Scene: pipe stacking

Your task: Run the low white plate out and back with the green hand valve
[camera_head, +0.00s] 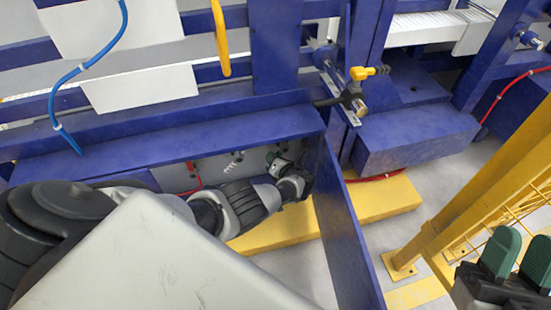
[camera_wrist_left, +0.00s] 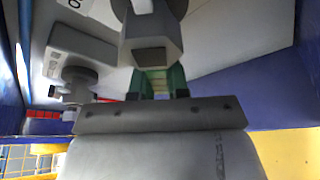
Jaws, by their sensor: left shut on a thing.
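My left arm reaches under the blue beam, and its gripper (camera_head: 279,164) is small and partly shaded at a grey panel. In the left wrist view its green fingers (camera_wrist_left: 157,80) are shut on the hand valve (camera_wrist_left: 150,40), seen as a grey blocky body with a dark square end. Little green of the valve itself can be told from the fingers. The lower white plate (camera_head: 140,88) lies against the blue rails at upper left, below another white plate (camera_head: 95,25). My right gripper (camera_head: 518,256) is at the lower right corner, its green fingers apart and empty.
A blue upright panel (camera_head: 345,225) stands right of my left gripper. A yellow-handled valve (camera_head: 362,73) sits above on the frame. Yellow beams (camera_head: 270,236) lie on the floor below. A yellow post and mesh fence (camera_head: 460,190) stand at right. A blue hose (camera_head: 85,65) hangs at left.

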